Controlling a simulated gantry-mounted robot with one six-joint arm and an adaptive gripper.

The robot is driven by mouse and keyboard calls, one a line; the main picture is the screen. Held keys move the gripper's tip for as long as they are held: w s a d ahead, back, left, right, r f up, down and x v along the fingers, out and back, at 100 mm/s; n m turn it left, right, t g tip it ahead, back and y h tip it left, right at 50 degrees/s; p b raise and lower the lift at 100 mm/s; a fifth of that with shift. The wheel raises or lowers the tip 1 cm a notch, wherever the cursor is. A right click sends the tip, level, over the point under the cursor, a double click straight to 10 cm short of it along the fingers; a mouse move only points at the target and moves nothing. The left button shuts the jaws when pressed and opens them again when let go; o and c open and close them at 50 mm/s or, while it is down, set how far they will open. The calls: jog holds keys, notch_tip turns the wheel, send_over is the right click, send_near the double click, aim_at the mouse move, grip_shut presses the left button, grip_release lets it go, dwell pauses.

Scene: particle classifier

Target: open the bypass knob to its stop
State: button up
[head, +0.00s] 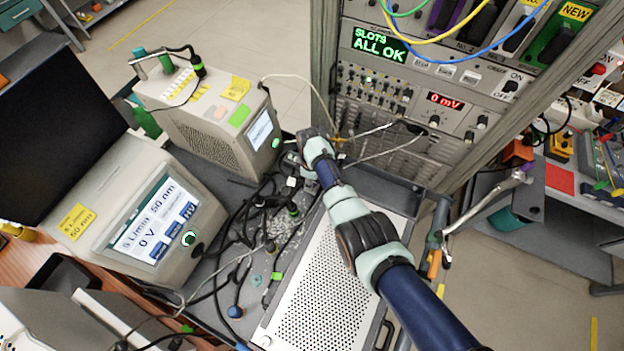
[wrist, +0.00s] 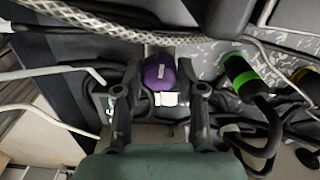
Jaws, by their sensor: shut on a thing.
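In the wrist view, a purple knob (wrist: 160,73) with a pale mark on its face sits between the two fingertips of my gripper (wrist: 161,80). It appears to be the bypass knob; I cannot read its mark. My gripper is shut on it, one finger on each side. A white label (wrist: 166,99) shows just below the knob. In the head view, my arm reaches to the cluttered bench behind the perforated case, and my wrist hides the knob. How far the knob is turned cannot be told.
A braided hose (wrist: 110,27) crosses above the knob in the wrist view. A black fitting with a green band (wrist: 241,75) and black cables lie close on the right. In the head view, a perforated case (head: 318,300), a rack (head: 408,100) and instrument boxes (head: 140,215) surround the arm.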

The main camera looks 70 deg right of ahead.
jog(key=shift+r, duration=0.1)
jog(key=o, duration=1.1)
jog(key=shift+o, duration=0.2)
notch_tip(320, 180, up, 12)
jog(key=shift+w, duration=0.1)
